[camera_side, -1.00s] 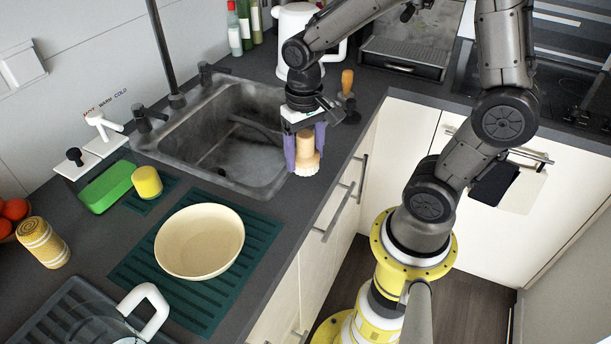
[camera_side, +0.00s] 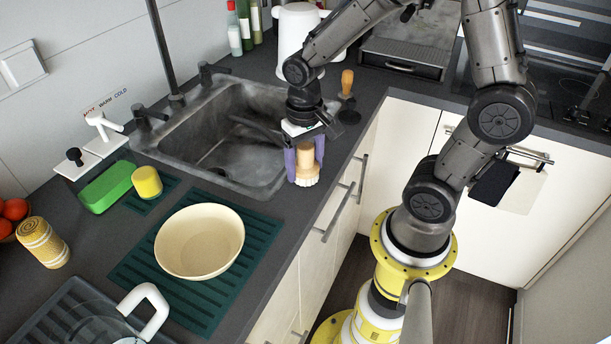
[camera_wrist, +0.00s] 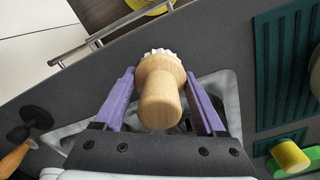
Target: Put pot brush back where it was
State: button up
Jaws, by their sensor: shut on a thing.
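The pot brush (camera_side: 306,157) has a pale wooden handle and knob with white bristles at the bottom. It hangs upright between the purple fingers of my gripper (camera_side: 304,170), at the right front corner of the sink, by the counter edge. My gripper is shut on it. In the wrist view the brush (camera_wrist: 160,98) stands between the two fingers of my gripper (camera_wrist: 160,75), its handle end toward the camera and a rim of bristles beyond. I cannot tell whether the bristles touch the counter.
The sink (camera_side: 220,150) lies left of the gripper. An orange-handled tool with a black disc (camera_side: 348,114) stands behind it. A cream bowl (camera_side: 200,240) sits on a green mat (camera_side: 258,240), near a yellow cylinder (camera_side: 147,182) and green block (camera_side: 106,187). Counter between mat and gripper is clear.

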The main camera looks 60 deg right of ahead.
jog(key=shift+f, duration=0.45)
dwell(0.4)
jog(key=o, duration=1.3)
jog(key=shift+o, duration=0.2)
jog(key=shift+r, duration=0.1)
jog(key=shift+r, duration=4.9)
notch_tip(320, 180, up, 14)
jog(key=shift+f, duration=0.1)
